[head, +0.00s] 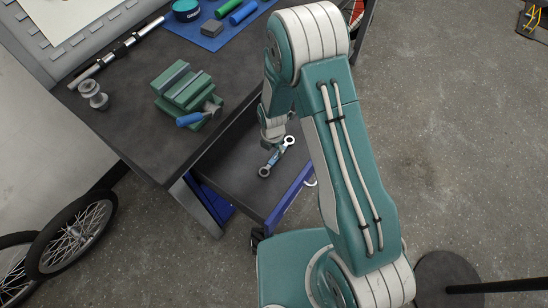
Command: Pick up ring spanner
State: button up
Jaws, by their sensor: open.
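A ring spanner (265,171) with a ring at each end and a bluish middle shows on a dark, blue-edged surface (241,180) beside the workbench. It lies slantwise, one ring toward the lower left and the other toward the upper right. My arm reaches over from the right and bends down at the wrist. My gripper (274,142) is open, at the upper middle part of the spanner in this view. The fingers are small and partly hidden by the wrist, so I cannot tell whether they touch the spanner.
The dark workbench (135,125) holds a green vise (183,85) with a blue-handled tool (192,119), a metal spool-like part (92,94) and a blue mat (240,35). Bicycle wheels (72,238) stand at lower left. Open concrete floor (455,150) lies to the right.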

aim_at(275, 157)
jog(key=f, duration=0.2)
jog(key=d+f, duration=0.1)
jog(key=shift+s+f, duration=0.1)
jog(key=shift+f, duration=0.3)
jog(key=shift+a+f, duration=0.1)
jog(key=shift+f, duration=0.45)
grip_shut()
